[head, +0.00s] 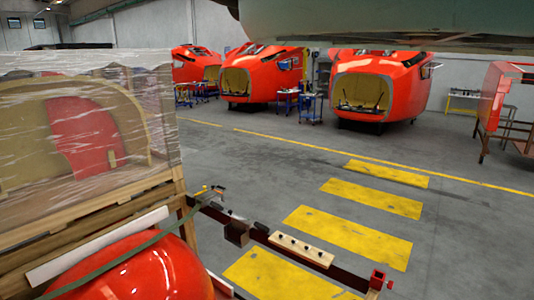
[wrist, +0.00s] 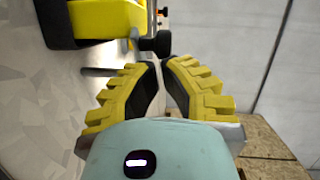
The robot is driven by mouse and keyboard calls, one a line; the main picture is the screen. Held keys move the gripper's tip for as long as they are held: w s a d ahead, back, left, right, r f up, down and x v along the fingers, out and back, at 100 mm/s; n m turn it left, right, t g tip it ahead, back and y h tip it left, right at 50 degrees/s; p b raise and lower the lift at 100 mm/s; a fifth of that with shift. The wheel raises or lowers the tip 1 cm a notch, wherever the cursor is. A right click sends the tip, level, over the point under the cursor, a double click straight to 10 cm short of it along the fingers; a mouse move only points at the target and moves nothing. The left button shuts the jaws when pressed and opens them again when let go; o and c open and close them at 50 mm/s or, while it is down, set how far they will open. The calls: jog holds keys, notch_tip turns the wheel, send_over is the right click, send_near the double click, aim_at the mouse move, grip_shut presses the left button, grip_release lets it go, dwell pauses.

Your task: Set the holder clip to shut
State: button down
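My gripper (wrist: 161,64) shows in the wrist view, with stepped yellow fingers and dark inner pads. Its fingertips are close together, with at most a narrow gap, and I see nothing held between them. Just beyond the tips is a yellow body (wrist: 95,18) with a dark rounded part (wrist: 155,43); I cannot tell whether this belongs to the holder clip. I cannot make out the holder clip with certainty in either view. My gripper does not show in the head view.
A plastic-wrapped wooden crate (head: 150,115) stands close at left, above a glossy red shape (head: 150,272). A dark bar with a wooden block (head: 300,248) crosses the lower middle. Red nosecones (head: 378,82) stand at the back. Grey floor with yellow stripes (head: 372,200) is clear.

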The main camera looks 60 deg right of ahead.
jog(key=shift+s+a+b, duration=0.15)
jog(key=shift+s+b, duration=0.35)
jog(key=shift+b, duration=0.4)
dwell(0.7)
jog(key=shift+m+t, duration=0.3)
jog(key=shift+t, duration=0.1)
jog(key=shift+s+a+m+t+b, duration=0.15)
jog(key=shift+m+t+b, duration=0.25)
jog(key=shift+t+b, duration=0.2)
jog(key=shift+s+a+b, duration=0.25)
jog(key=shift+s+b, duration=0.15)
jog(key=shift+b, duration=0.55)
jog(key=shift+w, duration=0.15)
